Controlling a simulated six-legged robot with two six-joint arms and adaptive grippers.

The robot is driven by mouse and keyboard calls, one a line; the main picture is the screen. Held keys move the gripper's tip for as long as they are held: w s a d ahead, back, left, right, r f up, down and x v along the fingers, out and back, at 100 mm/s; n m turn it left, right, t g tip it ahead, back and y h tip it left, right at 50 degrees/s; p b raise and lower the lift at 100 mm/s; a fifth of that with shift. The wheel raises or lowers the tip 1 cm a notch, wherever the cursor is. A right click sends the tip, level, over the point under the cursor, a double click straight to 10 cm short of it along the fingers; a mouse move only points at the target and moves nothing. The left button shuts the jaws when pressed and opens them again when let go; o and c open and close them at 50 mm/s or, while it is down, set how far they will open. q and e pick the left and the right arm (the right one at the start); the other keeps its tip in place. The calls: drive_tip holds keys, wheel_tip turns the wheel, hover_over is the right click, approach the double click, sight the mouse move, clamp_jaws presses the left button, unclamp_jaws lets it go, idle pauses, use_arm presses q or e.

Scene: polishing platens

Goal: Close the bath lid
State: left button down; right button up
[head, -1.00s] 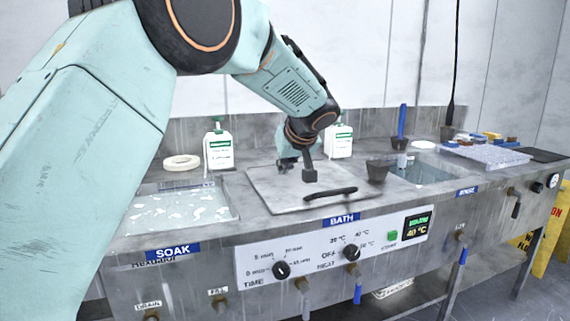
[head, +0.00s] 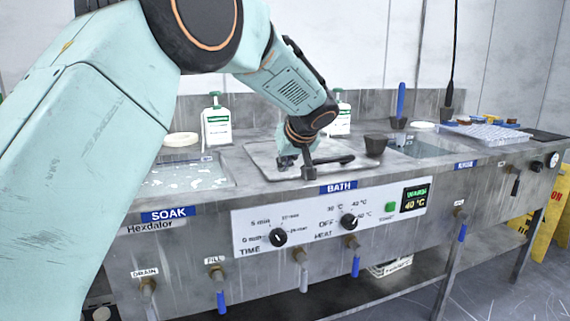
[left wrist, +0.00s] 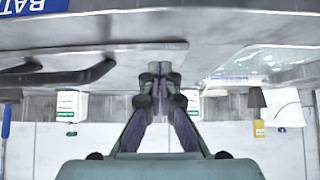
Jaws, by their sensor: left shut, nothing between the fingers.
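The bath lid (head: 262,158) is a flat grey metal plate lying over the bath, behind the BATH label (head: 338,187). It looks flat and level with the counter. Its black bar handle (head: 340,160) is near its front edge. My left gripper (head: 306,170) is shut and empty, pointing down over the front part of the lid, at the left end of the handle. In the left wrist view, which is upside down, the shut fingers (left wrist: 162,72) are beside the handle (left wrist: 60,75), apart from it in the picture. I cannot tell whether they touch the lid. My right gripper is not in view.
The soak basin (head: 228,182) is open at left, the rinse basin (head: 425,148) at right. White bottles (head: 217,125) stand behind. Knobs (head: 278,237) and valves line the front panel.

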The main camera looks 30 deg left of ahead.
use_arm(q)
drive_tip(key=shift+d, duration=0.1)
drive_tip(key=shift+r+p, duration=0.4)
drive_tip(key=shift+r, duration=0.15)
wheel_tip(320, 180, up, 4)
drive_tip(key=p, duration=0.2)
drive_tip(key=shift+w+f+p, duration=0.1)
drive_tip(key=shift+f+p, duration=0.15)
drive_tip(key=shift+p, duration=0.05)
drive_tip(key=s+d+f, duration=0.4)
drive_tip(key=s+d, duration=0.2)
drive_tip(key=d, duration=0.1)
drive_tip(key=shift+s+d, duration=0.1)
